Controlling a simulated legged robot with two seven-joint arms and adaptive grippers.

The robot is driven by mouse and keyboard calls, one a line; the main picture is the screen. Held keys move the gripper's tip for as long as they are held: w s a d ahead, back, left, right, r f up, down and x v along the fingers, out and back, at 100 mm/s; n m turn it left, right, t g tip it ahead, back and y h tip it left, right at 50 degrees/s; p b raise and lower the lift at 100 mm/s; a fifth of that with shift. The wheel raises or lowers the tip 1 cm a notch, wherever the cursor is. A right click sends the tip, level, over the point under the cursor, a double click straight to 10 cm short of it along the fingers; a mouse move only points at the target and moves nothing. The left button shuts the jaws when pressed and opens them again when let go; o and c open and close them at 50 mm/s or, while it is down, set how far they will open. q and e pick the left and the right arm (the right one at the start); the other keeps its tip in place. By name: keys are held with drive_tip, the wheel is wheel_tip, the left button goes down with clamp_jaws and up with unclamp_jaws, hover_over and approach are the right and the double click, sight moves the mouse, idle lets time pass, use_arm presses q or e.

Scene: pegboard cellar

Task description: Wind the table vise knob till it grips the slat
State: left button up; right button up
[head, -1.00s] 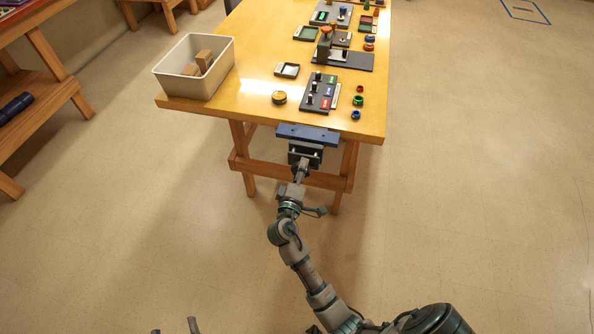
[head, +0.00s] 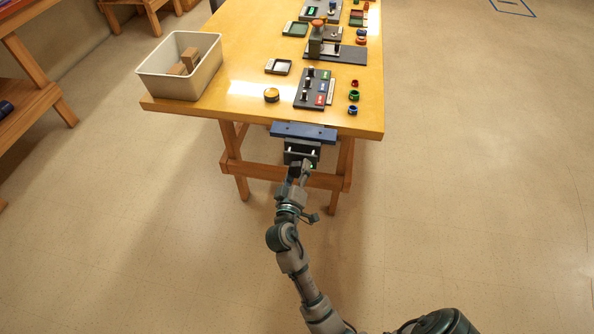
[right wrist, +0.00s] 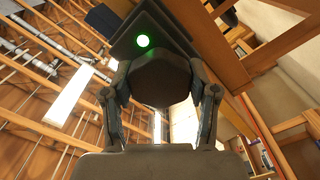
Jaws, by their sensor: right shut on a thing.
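The table vise (head: 302,150) is fixed at the near edge of the wooden table, with a blue bar (head: 303,132) along the edge and a dark jaw block with pale rods in front of it. My right gripper (head: 300,170) reaches it from below and is shut on the knob. In the right wrist view my right gripper (right wrist: 160,78) has a finger on either side of the dark, rounded knob (right wrist: 162,84). A green light (right wrist: 143,41) glows on the dark plate behind it. I cannot make out the slat. My left gripper is out of view.
On the table (head: 235,112) stand a white bin (head: 150,82) with wooden blocks, a yellow round button (head: 271,95), a dark switch panel (head: 309,101) and several coloured rings at the right. The floor to the right is clear.

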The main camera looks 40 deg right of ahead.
sight(297, 174)
drive_tip(key=shift+f, duration=0.45)
drive_tip(key=o, duration=1.2)
drive_tip(key=shift+c, duration=0.2)
drive_tip(key=shift+r, duration=0.25)
drive_tip(key=shift+a, duration=0.15)
drive_tip(key=v, duration=0.6)
drive_tip(key=shift+s+a, duration=0.4)
drive_tip(key=shift+a, duration=0.05)
